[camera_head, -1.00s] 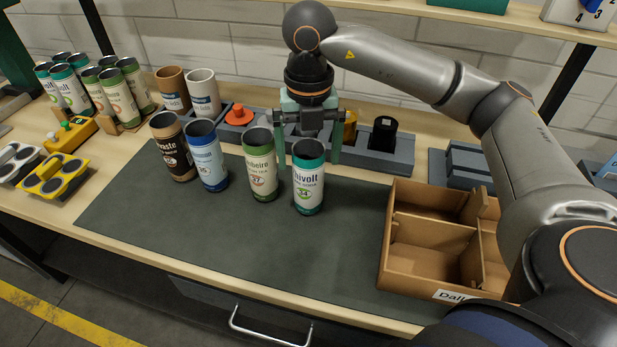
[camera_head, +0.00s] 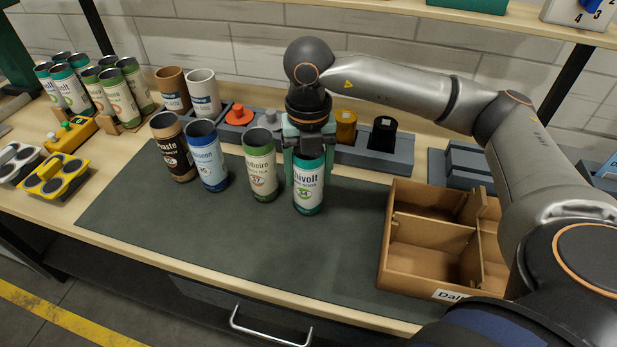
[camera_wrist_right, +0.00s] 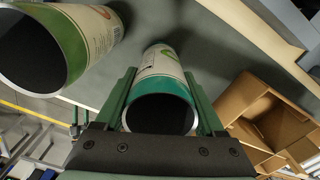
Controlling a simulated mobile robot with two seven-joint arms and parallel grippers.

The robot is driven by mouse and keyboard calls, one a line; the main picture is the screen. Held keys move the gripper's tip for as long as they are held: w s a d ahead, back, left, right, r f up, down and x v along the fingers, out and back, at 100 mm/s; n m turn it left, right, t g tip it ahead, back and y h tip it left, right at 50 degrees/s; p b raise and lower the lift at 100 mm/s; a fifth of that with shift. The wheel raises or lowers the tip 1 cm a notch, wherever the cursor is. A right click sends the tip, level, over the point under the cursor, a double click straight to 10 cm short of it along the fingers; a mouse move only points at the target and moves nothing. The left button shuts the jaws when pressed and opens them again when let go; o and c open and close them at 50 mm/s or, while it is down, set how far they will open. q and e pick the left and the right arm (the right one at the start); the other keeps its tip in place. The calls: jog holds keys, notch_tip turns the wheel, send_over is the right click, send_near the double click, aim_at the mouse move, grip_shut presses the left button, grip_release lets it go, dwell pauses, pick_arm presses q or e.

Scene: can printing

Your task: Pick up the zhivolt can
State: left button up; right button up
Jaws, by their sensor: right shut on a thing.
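The zhivolt can (camera_head: 308,186), white with teal bands and a green round mark, stands upright on the dark mat (camera_head: 250,235). My right gripper (camera_head: 308,172) is over it from above, shut on it with one finger at each side. In the right wrist view the can (camera_wrist_right: 160,88) shows its open top between the two green fingers (camera_wrist_right: 160,105). The can's upper rim is hidden by the gripper in the head view. My left gripper is not in view.
A green-banded can (camera_head: 261,170) stands just left of the zhivolt can. A blue can (camera_head: 208,160) and a brown can (camera_head: 174,150) stand further left. A divided cardboard box (camera_head: 430,250) is at the right. The mat's front is clear.

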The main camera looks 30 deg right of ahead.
aim_at(308, 159)
jog(key=c, duration=0.5)
jog(key=shift+r, duration=0.15)
jog(key=shift+r, duration=0.2)
notch_tip(308, 159, up, 2)
jog(key=shift+r, duration=0.15)
jog(key=s+a+r, duration=0.1)
jog(key=s+r, duration=0.2)
jog(key=s, duration=0.1)
jog(key=s+a+r, duration=0.2)
jog(key=s+r, duration=0.1)
jog(key=s, duration=0.1)
jog(key=s+a+r, duration=0.1)
jog(key=s+r, duration=0.3)
jog(key=s, duration=0.1)
jog(key=shift+s+a, duration=0.1)
jog(key=shift+a, duration=0.15)
